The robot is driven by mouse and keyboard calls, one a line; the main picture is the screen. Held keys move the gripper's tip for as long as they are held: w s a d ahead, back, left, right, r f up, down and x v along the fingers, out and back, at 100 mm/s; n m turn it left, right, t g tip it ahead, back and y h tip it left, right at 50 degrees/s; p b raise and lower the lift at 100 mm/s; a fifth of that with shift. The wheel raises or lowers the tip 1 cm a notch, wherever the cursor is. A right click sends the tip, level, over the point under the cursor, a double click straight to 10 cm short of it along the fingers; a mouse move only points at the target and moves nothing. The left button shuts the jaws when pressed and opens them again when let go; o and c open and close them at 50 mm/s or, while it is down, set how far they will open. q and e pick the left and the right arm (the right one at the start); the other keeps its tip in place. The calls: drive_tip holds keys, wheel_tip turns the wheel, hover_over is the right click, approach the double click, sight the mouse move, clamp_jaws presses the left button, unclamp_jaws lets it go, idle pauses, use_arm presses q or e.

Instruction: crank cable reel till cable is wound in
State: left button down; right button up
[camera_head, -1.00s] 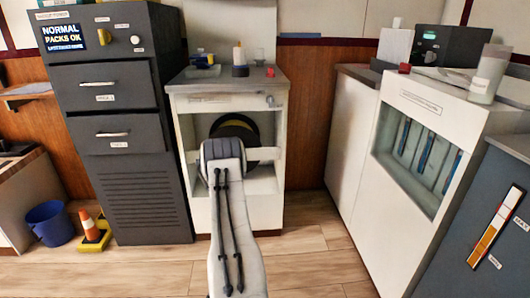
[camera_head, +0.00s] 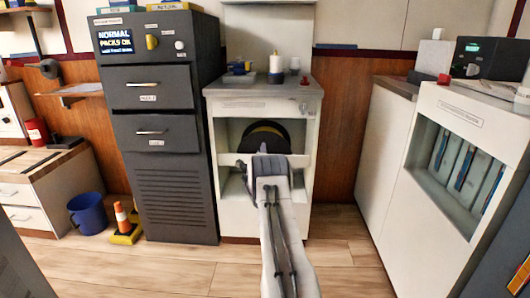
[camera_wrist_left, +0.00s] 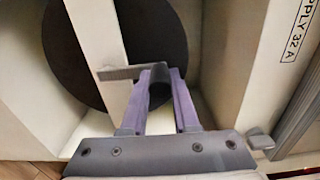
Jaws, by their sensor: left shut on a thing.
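The cable reel (camera_head: 264,131) is a dark round disc inside the open bay of a white cabinet (camera_head: 222,208). It also shows as a dark disc (camera_wrist_left: 85,45) behind a pale upright bar in the left wrist view. My left gripper (camera_head: 263,151) is in front of the reel. In the left wrist view its purple fingers (camera_wrist_left: 158,90) are shut around the dark crank handle (camera_wrist_left: 160,82). A flat grey crank arm (camera_wrist_left: 118,73) extends left from the handle. My gripper and arm hide the lower reel in the head view. I cannot make out the cable. My right gripper is not in view.
A white unit (camera_head: 420,240) with a recessed bay stands on the right. A blue bucket (camera_head: 88,213) and an orange cone (camera_head: 123,220) are on the floor at left. Bare wooden floor (camera_head: 190,275) lies in front.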

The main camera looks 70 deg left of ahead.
use_arm(q)
drive_tip(key=c, duration=0.7)
unclamp_jaws()
drive_tip(key=shift+w+d, duration=0.1)
drive_tip(key=shift+w, duration=0.1)
drive_tip(key=shift+o, duration=0.2)
drive_tip(key=shift+s, duration=0.1)
drive_tip(key=p+v, duration=0.3)
drive_tip(key=v, duration=0.7)
drive_tip(key=shift+d, duration=0.2)
